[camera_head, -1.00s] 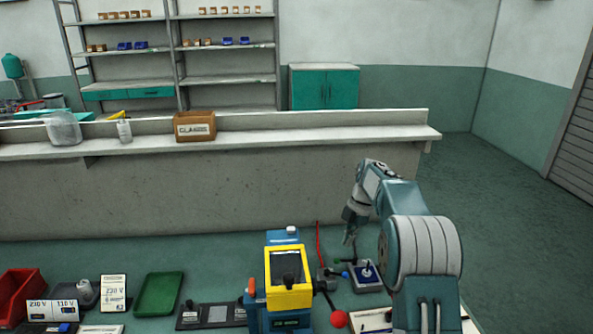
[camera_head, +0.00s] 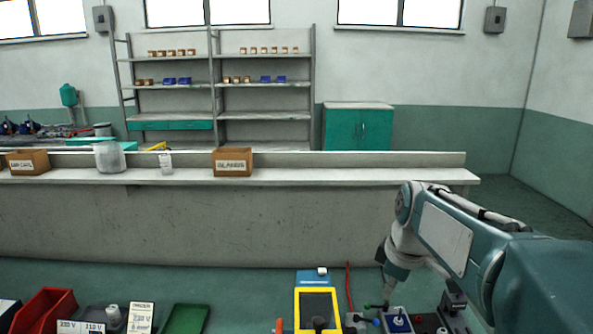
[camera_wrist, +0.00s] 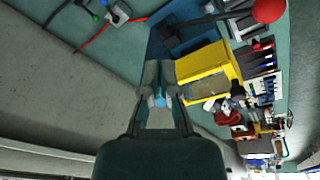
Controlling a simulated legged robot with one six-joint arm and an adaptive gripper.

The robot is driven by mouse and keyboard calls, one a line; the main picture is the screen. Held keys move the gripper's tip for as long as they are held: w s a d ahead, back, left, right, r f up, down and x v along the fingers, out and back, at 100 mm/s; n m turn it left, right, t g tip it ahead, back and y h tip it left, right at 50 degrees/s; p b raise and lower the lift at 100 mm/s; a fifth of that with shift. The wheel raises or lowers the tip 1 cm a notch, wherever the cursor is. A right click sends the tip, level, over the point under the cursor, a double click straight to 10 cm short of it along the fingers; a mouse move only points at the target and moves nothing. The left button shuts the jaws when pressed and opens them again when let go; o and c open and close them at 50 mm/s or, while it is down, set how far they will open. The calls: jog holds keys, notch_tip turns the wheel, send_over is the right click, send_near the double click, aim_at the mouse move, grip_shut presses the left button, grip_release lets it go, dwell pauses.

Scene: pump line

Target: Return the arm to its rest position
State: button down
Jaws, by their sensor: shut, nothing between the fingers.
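My arm (camera_head: 450,238) reaches in from the lower right of the head view, its outer end bent downward. My gripper (camera_head: 388,293) points down beside the blue and yellow machine, to its right in the picture; the fingertips are small and partly unclear there. In the wrist view my gripper (camera_wrist: 159,97) shows shut and empty, with a small pale-blue part visible behind the fingertips. The yellow-framed machine (camera_wrist: 207,72) lies beyond it. In the head view the machine's yellow frame (camera_head: 318,291) is at the bottom middle.
A small box with a blue knob (camera_head: 398,320) is below my gripper. A red cable (camera_head: 349,285) runs near the machine. Red bin (camera_head: 45,312) and green tray (camera_head: 187,319) are at the lower left. A long ledge (camera_head: 330,177) with a cardboard box (camera_head: 232,162) stands behind.

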jog(key=s+f+m+t, duration=0.1)
jog(key=s+m, duration=0.4)
jog(key=s, duration=0.4)
jog(key=s+a+f+m+t+h, duration=0.1)
jog(key=s+m, duration=0.4)
jog(key=s, duration=0.5)
jog(key=shift+a+f+t, duration=0.3)
jog(key=shift+f+t, duration=0.15)
jog(key=shift+t, duration=0.35)
jog(key=c, duration=1.1)
grip_release()
jog(key=shift+s+f+m, duration=0.1)
jog(key=shift+s+m, duration=0.1)
jog(key=shift+m, duration=0.2)
jog(key=o, duration=0.6)
jog(key=m+g, duration=0.3)
jog(key=m, duration=1.3)
send_over(376, 320)
jog(key=s, duration=0.2)
jog(key=s+f+x, duration=0.1)
jog(key=s+x, duration=0.2)
jog(key=x, duration=2)
jog(key=shift+f, duration=0.3)
